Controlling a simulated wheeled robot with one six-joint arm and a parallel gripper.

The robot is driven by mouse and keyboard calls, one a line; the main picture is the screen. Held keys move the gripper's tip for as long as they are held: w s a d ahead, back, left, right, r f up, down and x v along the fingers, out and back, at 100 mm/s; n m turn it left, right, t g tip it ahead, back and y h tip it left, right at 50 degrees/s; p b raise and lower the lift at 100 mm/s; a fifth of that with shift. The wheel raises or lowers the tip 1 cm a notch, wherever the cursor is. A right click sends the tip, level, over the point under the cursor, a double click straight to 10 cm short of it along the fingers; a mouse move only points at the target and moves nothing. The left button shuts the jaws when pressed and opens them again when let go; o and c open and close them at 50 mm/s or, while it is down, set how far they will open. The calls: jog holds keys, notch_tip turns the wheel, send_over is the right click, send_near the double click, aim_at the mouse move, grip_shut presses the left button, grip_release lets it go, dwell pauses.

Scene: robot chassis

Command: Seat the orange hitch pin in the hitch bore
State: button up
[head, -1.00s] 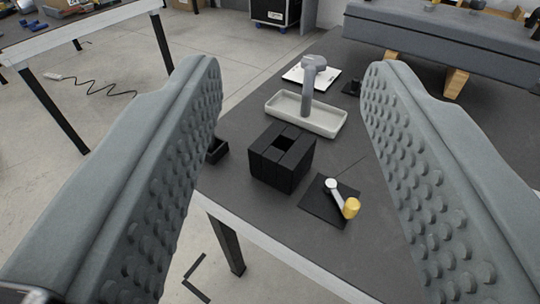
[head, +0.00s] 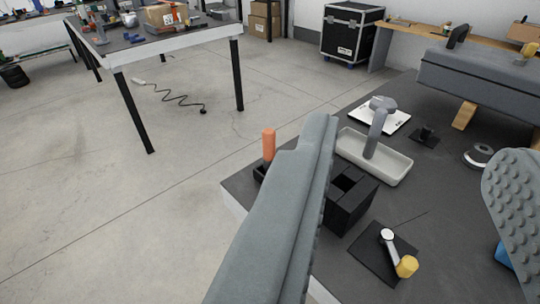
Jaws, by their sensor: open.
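The orange hitch pin (head: 268,143) stands upright at the table's left edge, its lower end in a small black holder (head: 259,172). My gripper (head: 410,145) is open and empty, its two textured grey fingers wide apart above the table. The pin is left of the left finger, outside the jaws. A black block (head: 345,210) with a square opening in its top sits partly behind the left finger. I cannot tell for sure whether that opening is the hitch bore.
A pale tray (head: 396,170) holds a grey T-headed tool (head: 378,125). In front is a black plate with a yellow-knobbed lever (head: 405,264). A grey beam (head: 485,75) rests on wooden blocks at the back right. Open floor lies to the left.

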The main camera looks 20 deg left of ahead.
jog(key=shift+w, duration=0.1)
jog(key=n+g, duration=0.3)
jog(key=g, duration=1.3)
send_over(269, 144)
jog(key=s+d, duration=0.1)
notch_tip(269, 144, down, 7)
jog(key=f, duration=0.4)
jog(key=w+f, duration=0.1)
jog(key=f, duration=0.7)
jog(key=shift+w+a+f, duration=0.15)
jog(key=shift+w+a, duration=0.05)
jog(key=shift+a, duration=0.05)
jog(key=shift+w+a+f, duration=0.15)
jog(key=shift+f, duration=0.7)
jog(key=shift+w+a+f, duration=0.2)
jog(key=shift+f, duration=0.6)
jog(key=shift+w+a+f, duration=0.15)
jog(key=shift+f, duration=0.7)
jog(key=shift+c, duration=0.2)
grip_shut()
